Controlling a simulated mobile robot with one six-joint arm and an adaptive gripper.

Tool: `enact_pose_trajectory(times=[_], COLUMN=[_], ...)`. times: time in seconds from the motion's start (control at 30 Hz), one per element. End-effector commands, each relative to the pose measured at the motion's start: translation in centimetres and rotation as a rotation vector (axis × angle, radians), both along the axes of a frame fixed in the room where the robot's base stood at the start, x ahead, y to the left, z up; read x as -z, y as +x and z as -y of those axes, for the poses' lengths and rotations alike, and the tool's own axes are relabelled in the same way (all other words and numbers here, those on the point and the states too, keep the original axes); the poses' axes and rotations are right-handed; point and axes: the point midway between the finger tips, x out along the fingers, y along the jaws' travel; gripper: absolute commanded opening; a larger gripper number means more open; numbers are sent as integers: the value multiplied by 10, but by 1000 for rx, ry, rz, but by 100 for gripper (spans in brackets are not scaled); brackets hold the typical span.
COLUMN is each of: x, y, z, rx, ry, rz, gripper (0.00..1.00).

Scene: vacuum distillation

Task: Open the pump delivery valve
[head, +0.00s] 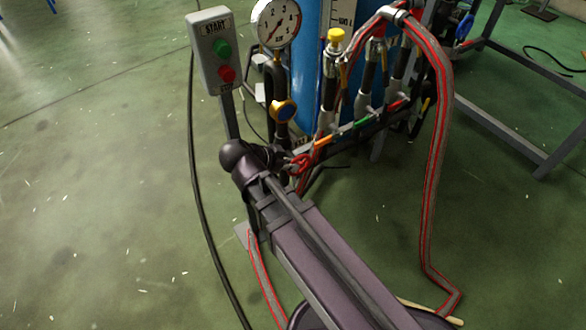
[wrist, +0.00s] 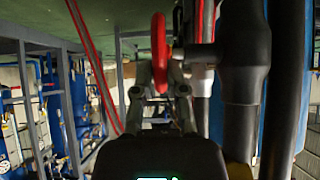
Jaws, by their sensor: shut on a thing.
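A red valve handwheel (head: 302,162) sits low on the dark pipework, below the pressure gauge. In the wrist view the red handwheel (wrist: 159,50) is seen edge-on, with its stem running right into a dark pipe fitting (wrist: 243,50). My gripper (wrist: 160,80) is shut on the handwheel, with a finger on either side of its lower rim. In the head view my gripper (head: 290,163) is partly hidden behind my own arm, at the handwheel. How far the valve is turned cannot be told.
A start box (head: 216,50) with green and red buttons stands left of the gauge (head: 276,24). An orange-rimmed blue fitting (head: 284,110) is on the pipe above the handwheel. Red-striped hoses (head: 436,150) loop down at right.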

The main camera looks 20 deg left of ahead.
Motion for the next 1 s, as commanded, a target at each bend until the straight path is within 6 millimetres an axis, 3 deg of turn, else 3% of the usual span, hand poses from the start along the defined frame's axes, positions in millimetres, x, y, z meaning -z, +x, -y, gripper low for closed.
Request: enact_pose_trajectory(times=[0.03,0.3,1.0], x=[8,14,14], y=[-3,-5,-8], z=[1,-1,-2], rx=[3,6,7], ry=[-24,-136,-266], rz=[23,154,307], gripper=[0,0,0])
